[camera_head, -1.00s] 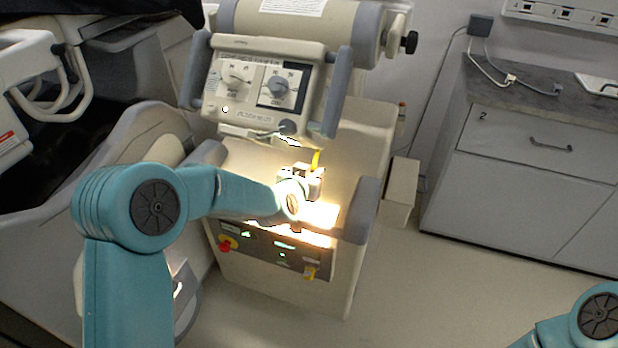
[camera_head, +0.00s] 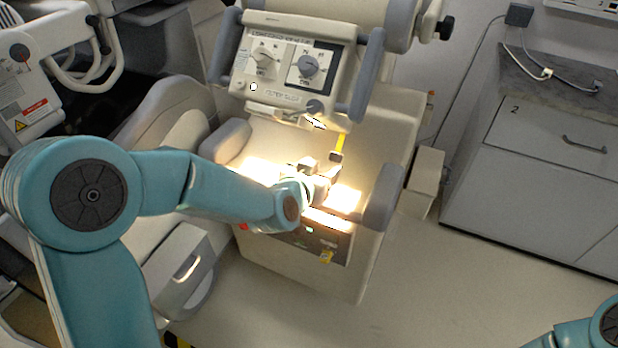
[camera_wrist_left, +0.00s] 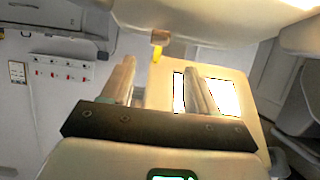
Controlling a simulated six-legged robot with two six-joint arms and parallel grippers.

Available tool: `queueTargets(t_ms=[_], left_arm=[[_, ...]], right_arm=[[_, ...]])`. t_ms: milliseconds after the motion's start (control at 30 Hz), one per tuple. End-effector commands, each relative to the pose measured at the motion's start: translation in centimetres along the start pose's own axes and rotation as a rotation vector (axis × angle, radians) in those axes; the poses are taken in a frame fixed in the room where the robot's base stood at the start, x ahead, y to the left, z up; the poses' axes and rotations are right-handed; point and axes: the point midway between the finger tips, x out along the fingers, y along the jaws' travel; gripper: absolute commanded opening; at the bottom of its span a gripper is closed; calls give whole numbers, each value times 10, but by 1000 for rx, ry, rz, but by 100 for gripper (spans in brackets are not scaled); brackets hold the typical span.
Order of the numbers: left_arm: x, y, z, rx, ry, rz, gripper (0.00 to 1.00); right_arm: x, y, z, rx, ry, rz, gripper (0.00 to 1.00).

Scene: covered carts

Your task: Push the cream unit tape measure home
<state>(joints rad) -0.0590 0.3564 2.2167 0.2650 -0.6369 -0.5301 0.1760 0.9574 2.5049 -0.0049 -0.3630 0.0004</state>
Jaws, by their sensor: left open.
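The cream unit (camera_head: 388,130) stands in the middle of the head view, with a dial panel (camera_head: 290,68) on its upper part. A yellow tape strip (camera_head: 341,141) hangs below that panel and ends in a small dark piece (camera_head: 337,156). In the left wrist view a yellow strip (camera_wrist_left: 157,54) hangs from a small brownish block (camera_wrist_left: 160,36), beyond the fingers. My left gripper (camera_head: 321,166) is open, just below and beside the strip's end; its two fingers also show in the wrist view (camera_wrist_left: 160,68). I see no contact. My right gripper is out of view.
Grey padded arms (camera_head: 383,197) flank the unit's bright lower ledge. A grey cabinet (camera_head: 540,170) stands at the right, with a small cream box (camera_head: 426,180) between. A padded seat (camera_head: 165,125) is at the left.

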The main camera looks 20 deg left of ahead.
Motion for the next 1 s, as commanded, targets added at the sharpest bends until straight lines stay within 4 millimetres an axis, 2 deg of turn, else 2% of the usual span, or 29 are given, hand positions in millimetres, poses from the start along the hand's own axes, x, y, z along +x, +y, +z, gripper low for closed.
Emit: queueTargets(t_ms=[33,100,300,433,667,700,767,800,867,1000], left_arm=[[-14,0,-1,0,3,0,60],[-30,0,-2,1,3,1,60],[-60,0,-1,0,2,0,60],[-66,0,0,0,1,1,60],[-67,0,0,0,1,0,60],[-67,0,0,0,1,0,53],[-67,0,0,-11,1,0,34],[-67,0,0,-36,1,0,20],[-67,0,0,-114,1,0,1],[-67,-1,-3,-476,16,-2,0]], right_arm=[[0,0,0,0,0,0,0],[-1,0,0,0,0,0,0],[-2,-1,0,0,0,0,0],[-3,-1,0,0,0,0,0],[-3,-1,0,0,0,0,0],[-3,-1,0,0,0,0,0],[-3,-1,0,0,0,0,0],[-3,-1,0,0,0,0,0],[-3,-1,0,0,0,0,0],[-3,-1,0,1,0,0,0]])
